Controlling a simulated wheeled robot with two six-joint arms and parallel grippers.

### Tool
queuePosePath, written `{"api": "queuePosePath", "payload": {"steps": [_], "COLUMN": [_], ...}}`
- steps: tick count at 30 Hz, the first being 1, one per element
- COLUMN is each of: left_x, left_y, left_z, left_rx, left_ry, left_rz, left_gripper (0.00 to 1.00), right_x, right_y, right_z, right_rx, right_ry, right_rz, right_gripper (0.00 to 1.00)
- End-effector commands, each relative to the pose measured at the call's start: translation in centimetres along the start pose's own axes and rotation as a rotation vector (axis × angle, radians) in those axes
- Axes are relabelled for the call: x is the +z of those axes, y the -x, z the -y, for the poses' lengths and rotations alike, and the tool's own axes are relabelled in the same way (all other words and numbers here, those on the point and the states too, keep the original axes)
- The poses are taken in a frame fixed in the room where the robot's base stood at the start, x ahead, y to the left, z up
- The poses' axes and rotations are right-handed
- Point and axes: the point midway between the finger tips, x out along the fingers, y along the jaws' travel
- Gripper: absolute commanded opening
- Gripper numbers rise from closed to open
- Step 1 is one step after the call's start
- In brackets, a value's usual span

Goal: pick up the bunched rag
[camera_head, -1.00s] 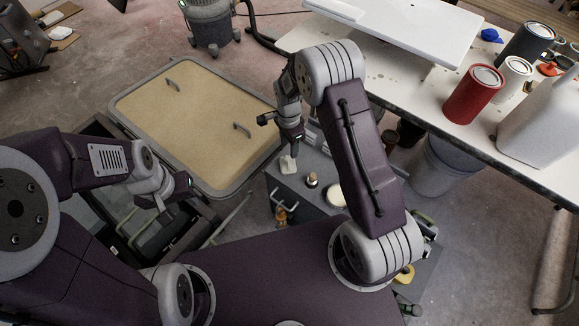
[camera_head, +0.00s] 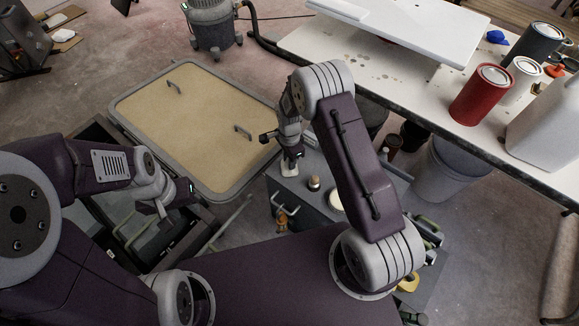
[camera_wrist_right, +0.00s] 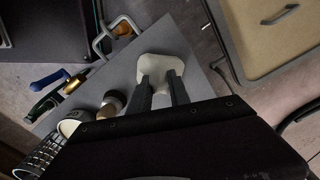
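The bunched rag (camera_head: 289,169) is a small off-white lump on the grey top of a low cabinet (camera_head: 310,205). In the right wrist view the rag (camera_wrist_right: 160,65) lies near a corner of that top. My right gripper (camera_head: 291,158) is right above the rag, pointing down. In the wrist view its two fingers (camera_wrist_right: 160,77) are apart, with their tips over the near part of the rag; I cannot tell whether they touch it. My left gripper (camera_head: 163,210) is far to the left over an open drawer; its fingers are too unclear to judge.
A small jar (camera_head: 314,183) and a round light lid (camera_head: 335,201) stand close to the rag on the cabinet top. A metal handle (camera_wrist_right: 115,30) sticks out at its edge. A framed tan panel (camera_head: 190,125) lies behind, and a white workbench (camera_head: 400,80) with cans stands right.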

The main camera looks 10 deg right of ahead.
Motion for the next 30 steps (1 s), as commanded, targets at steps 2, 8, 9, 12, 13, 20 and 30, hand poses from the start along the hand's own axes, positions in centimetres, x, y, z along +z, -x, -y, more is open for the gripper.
{"api": "queuePosePath", "payload": {"steps": [2,8,9,12,13,20,30], "left_x": [0.0,0.0,0.0,-0.1,-0.1,-0.2,-0.4], "left_y": [0.0,0.0,0.1,0.4,0.6,2.3,4.1], "left_z": [0.0,0.0,0.0,0.0,0.0,0.0,-0.1], "left_rx": [0.000,0.000,0.000,0.000,0.000,0.000,0.000], "left_ry": [0.000,0.000,0.000,0.000,0.000,0.000,0.000], "left_rz": [0.000,0.000,0.000,0.000,0.000,0.000,0.000], "left_gripper": [0.36,0.36,0.36,0.36,0.36,0.36,0.36], "right_x": [0.0,0.0,0.0,0.0,0.0,-0.8,-4.0], "right_y": [0.0,0.0,0.1,0.9,1.3,5.4,9.6], "right_z": [0.0,0.0,0.0,0.0,0.0,-1.3,-7.7], "right_rx": [0.000,0.000,0.000,-0.001,-0.001,0.001,0.000], "right_ry": [0.000,0.000,0.000,0.000,0.000,-0.005,-0.005], "right_rz": [0.000,0.000,0.000,0.000,0.000,0.000,0.000], "right_gripper": [0.00,0.00,0.00,0.00,0.00,0.00,0.00]}}
